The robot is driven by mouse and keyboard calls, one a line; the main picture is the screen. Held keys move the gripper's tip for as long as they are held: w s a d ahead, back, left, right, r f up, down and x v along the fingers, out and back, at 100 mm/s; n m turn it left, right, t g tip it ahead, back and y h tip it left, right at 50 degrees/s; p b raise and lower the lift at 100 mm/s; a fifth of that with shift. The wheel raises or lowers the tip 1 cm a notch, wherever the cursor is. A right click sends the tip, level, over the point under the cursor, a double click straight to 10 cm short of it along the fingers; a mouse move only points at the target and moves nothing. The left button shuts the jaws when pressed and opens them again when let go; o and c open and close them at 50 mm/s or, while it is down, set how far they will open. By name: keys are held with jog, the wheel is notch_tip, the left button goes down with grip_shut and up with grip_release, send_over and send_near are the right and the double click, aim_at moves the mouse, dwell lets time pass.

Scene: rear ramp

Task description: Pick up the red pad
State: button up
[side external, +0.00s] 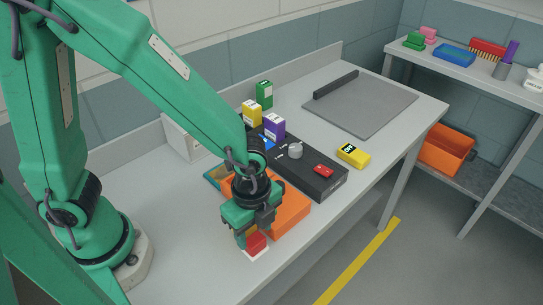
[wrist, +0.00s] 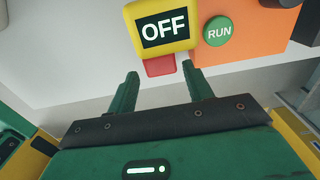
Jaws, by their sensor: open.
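The red pad (side external: 256,243) shows in the side external view as a small red block with a white edge under it, on the grey bench just below my gripper (side external: 253,231). In the wrist view a red piece (wrist: 160,66) shows between the fingertips, below a yellow block marked OFF (wrist: 164,30) that partly hides it. My gripper (wrist: 160,72) is open, with nothing clearly held. Whether the fingers touch the red pad, I cannot tell.
An orange unit (side external: 290,213) stands right beside my gripper; a green RUN button (wrist: 218,31) shows on orange. A dark box (side external: 325,184) with a red piece (side external: 323,170) lies behind, near a yellow ON block (side external: 353,155). The bench front edge is close.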

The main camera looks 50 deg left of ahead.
aim_at(255, 240)
jog(key=shift+f, duration=2.2)
jog(key=shift+c, duration=0.4)
jog(key=c, duration=0.8)
jog(key=shift+r, duration=0.1)
jog(key=shift+r, duration=0.1)
jog(key=shift+r, duration=0.8)
jog(key=shift+s+d+r, duration=0.1)
jog(key=shift+s+r, duration=0.05)
jog(key=shift+r, duration=0.5)
jog(key=shift+s+r, duration=0.1)
jog(key=shift+r, duration=0.5)
jog(key=s+d+r, duration=0.1)
jog(key=s+r, duration=0.1)
jog(key=s, duration=0.1)
jog(key=s+d+r, duration=0.1)
jog(key=s+r, duration=0.1)
jog(key=s, duration=0.2)
jog(key=s+d+r, duration=0.2)
jog(key=s, duration=0.1)
jog(key=shift+s+d+r, duration=0.1)
jog(key=shift+s+r, duration=0.05)
jog(key=shift+r, duration=0.15)
